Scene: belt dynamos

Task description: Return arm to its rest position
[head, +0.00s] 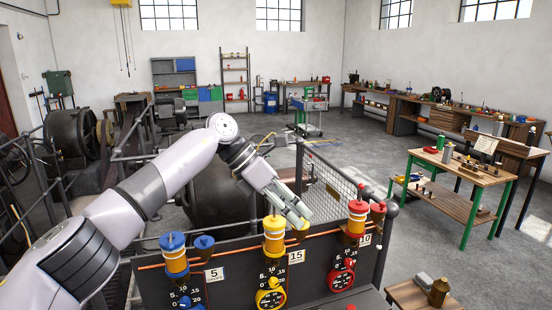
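My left arm comes in from the lower left and reaches over the dark control panel (215,292). My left gripper (300,219) points down and to the right. Its fingertips are at the small yellow knob (301,232), just right of the tall yellow post (273,240), and hide part of it. I cannot tell whether they touch the knob, or how far the fingers are apart. My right gripper is not in view.
A blue post (174,256) and a red post (357,220) stand on the panel. A mesh guard (325,185) rises behind it. A green-legged table (455,198) stands to the right. The floor between the guard and the benches is mostly clear.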

